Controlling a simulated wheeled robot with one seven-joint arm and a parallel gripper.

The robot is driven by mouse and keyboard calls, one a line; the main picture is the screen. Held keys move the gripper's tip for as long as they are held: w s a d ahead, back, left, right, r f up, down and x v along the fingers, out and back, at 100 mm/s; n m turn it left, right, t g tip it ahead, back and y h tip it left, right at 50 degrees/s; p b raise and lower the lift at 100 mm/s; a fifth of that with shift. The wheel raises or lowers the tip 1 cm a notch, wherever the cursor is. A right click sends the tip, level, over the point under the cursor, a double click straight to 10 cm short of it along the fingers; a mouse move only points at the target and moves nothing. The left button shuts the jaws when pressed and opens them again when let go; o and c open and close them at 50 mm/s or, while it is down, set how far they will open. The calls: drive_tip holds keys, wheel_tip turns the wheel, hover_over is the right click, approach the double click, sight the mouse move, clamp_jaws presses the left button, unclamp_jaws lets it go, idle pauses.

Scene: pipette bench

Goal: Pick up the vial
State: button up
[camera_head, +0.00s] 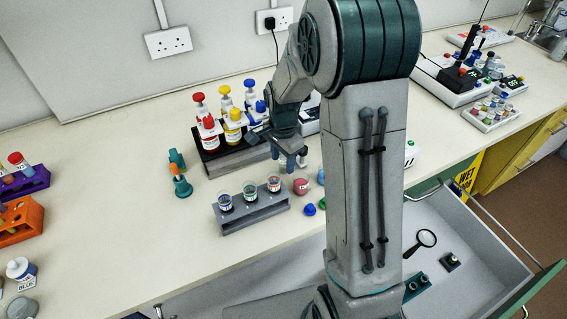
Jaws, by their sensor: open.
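My gripper (292,163) is open and points down over the bench. It hangs behind a grey rack (237,228) and in front of a dark stand of coloured bottles. Nothing shows clearly between its fingers. The right one is nearest my gripper. I cannot tell which vessel is the vial. My arm hides part of the bench to the right.
A small pink round flask (301,187) and a blue stopper (310,209) stand right of the rack. Red, yellow and blue-topped bottles (233,132) stand behind. An open drawer (468,262) juts out at front right.

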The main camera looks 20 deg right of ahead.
clamp_jaws()
drive_tip(key=shift+r, duration=0.1)
